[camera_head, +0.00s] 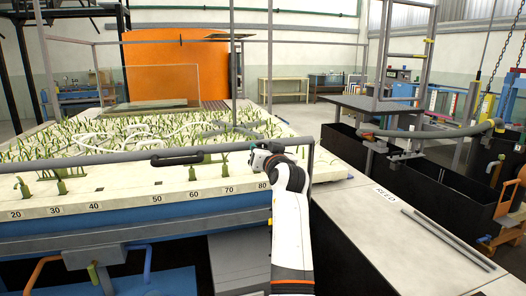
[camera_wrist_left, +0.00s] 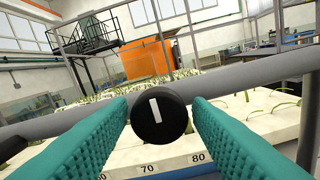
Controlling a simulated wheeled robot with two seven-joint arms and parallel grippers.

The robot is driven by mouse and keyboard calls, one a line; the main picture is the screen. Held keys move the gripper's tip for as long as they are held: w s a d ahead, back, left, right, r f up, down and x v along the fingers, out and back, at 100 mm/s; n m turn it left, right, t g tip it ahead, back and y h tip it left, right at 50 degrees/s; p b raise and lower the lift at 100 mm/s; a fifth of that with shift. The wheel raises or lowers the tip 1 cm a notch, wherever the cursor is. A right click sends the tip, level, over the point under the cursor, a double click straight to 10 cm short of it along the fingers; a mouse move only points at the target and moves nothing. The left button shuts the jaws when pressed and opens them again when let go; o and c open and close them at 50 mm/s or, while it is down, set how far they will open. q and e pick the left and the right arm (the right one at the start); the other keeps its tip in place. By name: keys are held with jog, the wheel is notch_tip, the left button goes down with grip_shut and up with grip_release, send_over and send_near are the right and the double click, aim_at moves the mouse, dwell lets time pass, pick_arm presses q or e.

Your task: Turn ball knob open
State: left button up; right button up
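A round black knob (camera_wrist_left: 160,118) with a white bar mark on its face shows in the left wrist view, in front of a grey rail (camera_wrist_left: 245,80). The bar is nearly upright, tilted slightly. My left gripper (camera_wrist_left: 160,104) is open, with one teal finger on each side of the knob. Small gaps seem to show between the knob and the fingers; contact is unclear. In the head view my left gripper (camera_head: 262,152) is at the rail's right end, above the 80 mark, and my arm hides the knob. My right gripper is not in view.
A black handle (camera_head: 177,160) sits on the rail to the left. Behind the rail lies a pale bed with green plants (camera_head: 120,135). A numbered strip (camera_head: 130,202) runs below. To the right are a bench with grey rods (camera_head: 447,240) and dark tanks (camera_head: 430,180).

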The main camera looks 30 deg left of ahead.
pick_arm(q)
jog(key=shift+a, duration=0.1)
jog(key=c, duration=0.7)
jog(key=m+p, duration=1.7)
jog(key=shift+r+m, duration=0.1)
jog(key=shift+m, duration=0.3)
